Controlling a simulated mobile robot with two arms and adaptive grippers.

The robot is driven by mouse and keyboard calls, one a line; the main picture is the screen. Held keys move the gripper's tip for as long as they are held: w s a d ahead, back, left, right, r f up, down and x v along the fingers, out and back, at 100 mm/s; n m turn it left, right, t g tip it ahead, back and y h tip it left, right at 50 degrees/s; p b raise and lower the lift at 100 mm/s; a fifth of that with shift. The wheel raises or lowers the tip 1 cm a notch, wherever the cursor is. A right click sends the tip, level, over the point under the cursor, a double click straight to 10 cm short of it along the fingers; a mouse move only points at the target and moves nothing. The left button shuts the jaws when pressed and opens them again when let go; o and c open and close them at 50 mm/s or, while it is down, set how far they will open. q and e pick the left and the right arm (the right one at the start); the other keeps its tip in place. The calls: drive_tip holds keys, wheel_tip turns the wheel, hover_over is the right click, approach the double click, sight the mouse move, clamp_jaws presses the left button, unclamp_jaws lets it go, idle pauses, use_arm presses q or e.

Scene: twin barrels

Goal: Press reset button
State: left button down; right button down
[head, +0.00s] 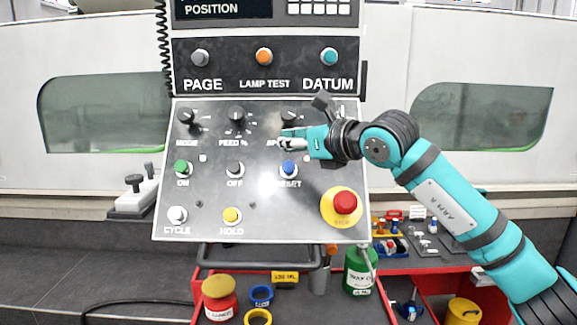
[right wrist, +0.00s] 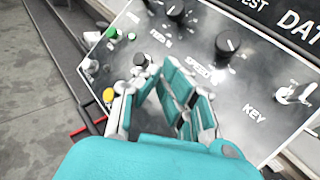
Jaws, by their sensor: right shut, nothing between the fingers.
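The blue reset button (head: 288,168) sits on the sloped lower panel, right of the black OFF button. The word RESET under it is partly washed out by glare. My right gripper (head: 283,143) is shut and empty. It points left across the panel, just above the blue button in the head view, between it and the SPEED knob (head: 289,117). Whether it touches the panel cannot be told. In the right wrist view my right gripper (right wrist: 168,85) covers the part of the panel where the blue button would be, so the button is hidden there. My left gripper is not in view.
Near the blue button are the OFF button (head: 235,168), the green ON button (head: 183,168), the yellow HOLD button (head: 232,215) and the red stop button (head: 345,202) on its yellow base. A red shelf (head: 380,300) with containers is below. The space before the panel's left half is clear.

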sight(289, 168)
drive_tip(key=w+f+p, duration=0.2)
drive_tip(key=w+f, duration=0.3)
drive_tip(key=w, duration=0.1)
drive_tip(key=shift+w+p, duration=0.25)
drive_tip(key=shift+p, duration=0.1)
drive_tip(key=shift+f, duration=0.15)
idle(1.2)
drive_tip(key=shift+w+f, duration=0.15)
drive_tip(key=shift+w, duration=0.15)
